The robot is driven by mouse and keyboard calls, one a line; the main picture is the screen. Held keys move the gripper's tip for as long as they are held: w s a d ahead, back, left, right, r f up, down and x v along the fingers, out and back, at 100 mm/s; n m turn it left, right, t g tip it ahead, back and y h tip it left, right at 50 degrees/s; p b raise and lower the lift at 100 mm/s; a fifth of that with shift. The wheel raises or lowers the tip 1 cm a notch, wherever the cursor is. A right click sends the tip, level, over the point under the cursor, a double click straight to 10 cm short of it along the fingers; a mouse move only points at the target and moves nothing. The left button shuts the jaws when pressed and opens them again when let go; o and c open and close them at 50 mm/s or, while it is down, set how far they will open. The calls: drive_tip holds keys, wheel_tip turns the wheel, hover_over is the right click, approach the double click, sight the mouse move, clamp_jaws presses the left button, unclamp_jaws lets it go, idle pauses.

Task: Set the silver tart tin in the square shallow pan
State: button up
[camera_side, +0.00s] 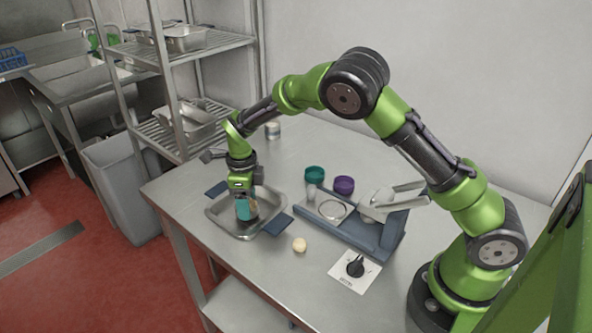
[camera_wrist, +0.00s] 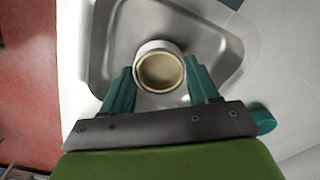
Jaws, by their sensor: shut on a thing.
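The square shallow pan (camera_side: 226,217) is a grey metal pan with sloped walls, on the left part of the table. It also fills much of the wrist view (camera_wrist: 122,38). My gripper (camera_side: 244,209) points down inside the pan's outline. In the wrist view its teal fingers (camera_wrist: 162,72) are shut on the sides of a round, pale silver tin, which I take for the silver tart tin (camera_wrist: 160,46). The tin is upright, with a tan-looking rim and inside. The side view mostly hides the tin behind the fingers. I cannot tell whether its base touches the pan floor.
Dark blue pads (camera_side: 277,224) lie at the pan's sides. A teal cup (camera_side: 314,173), a purple cup (camera_side: 344,186) and a dark blue stand (camera_side: 372,240) are to the right. A cream ball (camera_side: 299,244) and a knob panel (camera_side: 355,268) lie in front. A small can (camera_side: 272,131) stands behind.

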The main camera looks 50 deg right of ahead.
drive_tip(key=shift+f, duration=0.45)
idle(0.5)
drive_tip(key=o, duration=1.2)
drive_tip(key=shift+r, duration=3.55)
